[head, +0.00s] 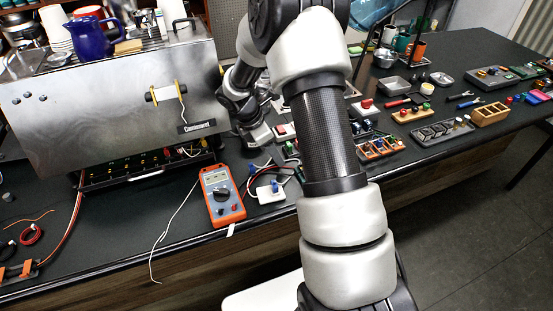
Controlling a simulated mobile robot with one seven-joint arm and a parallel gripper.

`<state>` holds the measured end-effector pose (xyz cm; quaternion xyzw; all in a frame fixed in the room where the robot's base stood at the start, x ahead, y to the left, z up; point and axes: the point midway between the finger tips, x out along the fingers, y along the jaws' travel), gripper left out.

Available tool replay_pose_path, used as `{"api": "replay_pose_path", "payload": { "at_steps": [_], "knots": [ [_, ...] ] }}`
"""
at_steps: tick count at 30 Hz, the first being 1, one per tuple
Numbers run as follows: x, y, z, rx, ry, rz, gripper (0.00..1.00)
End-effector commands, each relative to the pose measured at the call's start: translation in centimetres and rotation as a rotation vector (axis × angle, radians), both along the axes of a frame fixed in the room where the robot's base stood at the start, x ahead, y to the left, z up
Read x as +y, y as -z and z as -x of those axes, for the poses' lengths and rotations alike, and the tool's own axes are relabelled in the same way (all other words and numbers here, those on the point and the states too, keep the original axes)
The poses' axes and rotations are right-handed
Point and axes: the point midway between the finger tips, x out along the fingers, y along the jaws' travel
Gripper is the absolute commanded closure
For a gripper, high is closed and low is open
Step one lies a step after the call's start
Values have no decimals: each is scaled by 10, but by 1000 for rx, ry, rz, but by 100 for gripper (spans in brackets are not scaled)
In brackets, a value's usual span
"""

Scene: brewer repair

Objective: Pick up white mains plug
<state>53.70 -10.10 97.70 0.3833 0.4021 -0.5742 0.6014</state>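I cannot make out the white mains plug for certain. A thin white cord (172,228) runs down from beside the brewer and hangs over the bench's front edge. A small white piece (231,230) shows at the foot of the orange multimeter (222,196); I cannot tell what it is. A white block with a blue knob (270,192) lies right of the multimeter. My gripper (258,138) is low over the bench, right of the brewer's front. Its fingertips are too small and dark to tell whether they are open or hold anything.
The steel brewer (110,100) stands at the left, with cups and a blue jug (90,36) on top. My arm hides the middle of the bench. Trays of small parts, tools and a wooden box (490,114) crowd the right. Cables lie at the front left.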

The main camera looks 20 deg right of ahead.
Motion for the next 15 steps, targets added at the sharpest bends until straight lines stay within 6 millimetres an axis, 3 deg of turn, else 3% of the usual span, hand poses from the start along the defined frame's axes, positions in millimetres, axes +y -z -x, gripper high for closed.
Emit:
{"api": "replay_pose_path", "payload": {
  "at_steps": [10,15],
  "knots": [
    [-4,9,0,-1,0,0,53],
    [-4,9,-1,-1,0,0,82]
  ]
}}
